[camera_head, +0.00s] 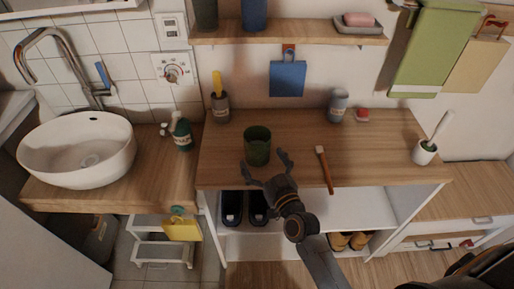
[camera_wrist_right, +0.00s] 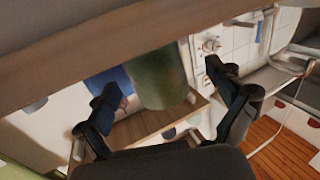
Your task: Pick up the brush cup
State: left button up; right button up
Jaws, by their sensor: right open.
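A dark green cup (camera_head: 257,146) stands upright near the front edge of the wooden counter. My right gripper (camera_head: 266,166) is open, at the front edge, with its two fingers spread toward the cup. In the right wrist view the green cup (camera_wrist_right: 163,78) shows between the open fingers; I cannot tell whether they touch it. A grey holder with a yellow-handled brush (camera_head: 221,107) stands at the back left. My left gripper is not in view.
A brown stick-like tool (camera_head: 324,170) lies right of the gripper. A grey bottle (camera_head: 338,105) and a red item (camera_head: 362,115) are at the back. A white sink (camera_head: 78,150) and a green bottle (camera_head: 181,132) are left. A shelf (camera_head: 290,34) hangs above the counter.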

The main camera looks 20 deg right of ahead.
aim_at(263, 155)
jog(key=shift+w, duration=0.35)
jog(key=w, duration=0.3)
jog(key=shift+w+d, duration=0.15)
jog(key=shift+w, duration=0.7)
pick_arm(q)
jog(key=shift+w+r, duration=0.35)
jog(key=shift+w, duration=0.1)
pick_arm(e)
jog(key=shift+s, duration=0.1)
jog(key=c, duration=0.3)
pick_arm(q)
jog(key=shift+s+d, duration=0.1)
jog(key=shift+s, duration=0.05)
pick_arm(e)
jog(key=c, duration=1.1)
pick_arm(q)
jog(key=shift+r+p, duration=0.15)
jog(key=shift+p, duration=0.3)
pick_arm(e)
jog(key=shift+r, duration=0.2)
jog(key=shift+c, duration=0.2)
